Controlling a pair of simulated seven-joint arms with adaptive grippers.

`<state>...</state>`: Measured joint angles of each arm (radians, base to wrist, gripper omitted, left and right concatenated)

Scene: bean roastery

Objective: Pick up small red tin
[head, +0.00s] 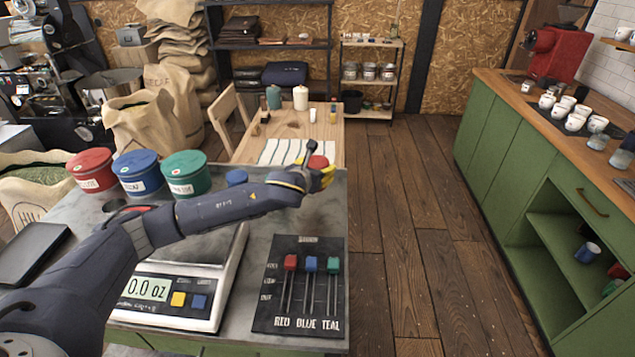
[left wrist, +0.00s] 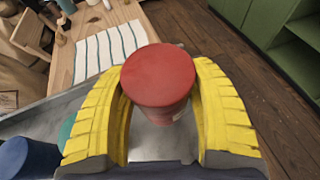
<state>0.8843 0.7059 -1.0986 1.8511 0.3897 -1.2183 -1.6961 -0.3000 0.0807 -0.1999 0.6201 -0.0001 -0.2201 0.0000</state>
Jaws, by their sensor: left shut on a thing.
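The small red tin (left wrist: 160,80) sits between the yellow fingers of my left gripper (left wrist: 160,110) in the left wrist view, with its round lid facing the camera. In the head view the red tin (head: 318,162) shows at the end of my left arm, partly hidden by the gripper (head: 325,177). My left gripper is shut on it, over the far right part of the grey counter. I cannot tell whether the tin touches the counter. My right gripper is in neither view.
Large red (head: 91,171), blue (head: 138,173) and teal (head: 186,174) canisters stand at the counter's left. A small blue tin (head: 236,177) is beside my arm. A scale (head: 167,318) reads 0.0 oz, and a slider panel (head: 300,318) lies to its right. A wooden table (head: 251,150) with a striped cloth (head: 283,152) stands beyond.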

